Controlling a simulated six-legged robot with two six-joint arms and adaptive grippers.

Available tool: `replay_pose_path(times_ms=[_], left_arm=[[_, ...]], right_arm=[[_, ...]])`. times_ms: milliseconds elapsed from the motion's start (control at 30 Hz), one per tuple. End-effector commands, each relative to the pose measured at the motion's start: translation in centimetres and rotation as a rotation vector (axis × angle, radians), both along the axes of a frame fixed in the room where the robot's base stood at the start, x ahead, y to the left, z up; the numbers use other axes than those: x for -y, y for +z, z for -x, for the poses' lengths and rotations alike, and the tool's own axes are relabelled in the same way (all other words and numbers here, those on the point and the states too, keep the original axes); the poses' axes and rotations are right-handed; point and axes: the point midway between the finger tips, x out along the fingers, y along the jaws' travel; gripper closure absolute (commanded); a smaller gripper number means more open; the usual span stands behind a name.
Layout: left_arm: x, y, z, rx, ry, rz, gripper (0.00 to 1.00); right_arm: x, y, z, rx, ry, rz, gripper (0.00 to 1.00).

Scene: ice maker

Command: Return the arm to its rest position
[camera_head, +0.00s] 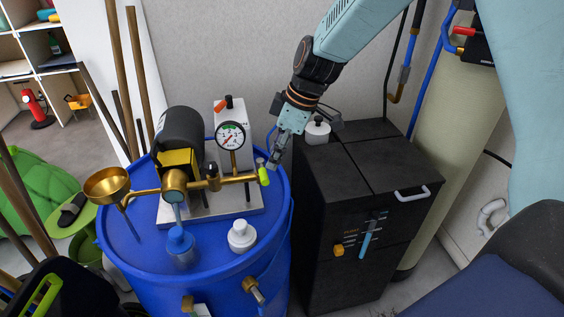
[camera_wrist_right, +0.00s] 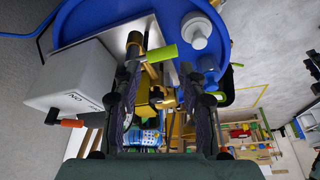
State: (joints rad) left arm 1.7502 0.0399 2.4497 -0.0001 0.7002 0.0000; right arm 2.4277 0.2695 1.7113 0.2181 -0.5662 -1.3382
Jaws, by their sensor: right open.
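My right gripper (camera_head: 277,152) comes down from the upper right in the head view. It is open, with its fingers just above and beside the yellow-green valve handle (camera_head: 264,177). In the right wrist view the two fingers (camera_wrist_right: 162,95) stand apart, and the handle (camera_wrist_right: 162,54) shows ahead between them. I cannot tell whether a finger touches the handle. The handle sits at the end of a brass pipe (camera_head: 232,180) on the pump unit. My left gripper is not in view.
A blue barrel (camera_head: 215,285) carries the pump, a pressure gauge (camera_head: 230,135), a brass funnel (camera_head: 107,185) and a white cap (camera_head: 242,236). A black cabinet (camera_head: 345,230) with a light handle stands close on the right. Shelves (camera_head: 40,75) and brown poles are at the left.

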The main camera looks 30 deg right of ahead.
Motion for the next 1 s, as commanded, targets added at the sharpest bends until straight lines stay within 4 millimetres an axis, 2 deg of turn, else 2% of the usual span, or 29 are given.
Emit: replay_pose_path(times_ms=[233, 300, 367, 467, 600, 667, 800, 1000], left_arm=[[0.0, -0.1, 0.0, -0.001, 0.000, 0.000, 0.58], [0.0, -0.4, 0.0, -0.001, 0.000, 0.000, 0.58], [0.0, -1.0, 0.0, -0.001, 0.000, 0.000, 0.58], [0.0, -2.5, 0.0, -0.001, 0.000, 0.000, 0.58], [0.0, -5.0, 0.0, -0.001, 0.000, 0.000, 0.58], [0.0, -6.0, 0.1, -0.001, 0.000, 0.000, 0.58], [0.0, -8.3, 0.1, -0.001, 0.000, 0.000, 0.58], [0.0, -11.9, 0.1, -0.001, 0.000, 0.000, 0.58]], right_arm=[[0.0, -0.2, 0.1, -0.003, -0.001, 0.000, 0.58], [0.0, -1.2, 0.4, -0.011, -0.012, 0.004, 0.58], [-0.1, -3.0, 0.9, -0.029, -0.037, 0.012, 0.58], [-0.2, -7.6, 2.6, -0.068, -0.109, 0.034, 0.58], [-0.2, -14.9, 5.8, -0.124, -0.234, 0.073, 0.58], [-0.3, -17.9, 7.3, -0.145, -0.288, 0.089, 0.58], [-0.4, -24.5, 11.6, -0.190, -0.412, 0.125, 0.58], [-0.6, -32.8, 18.7, -0.241, -0.588, 0.164, 0.58]])
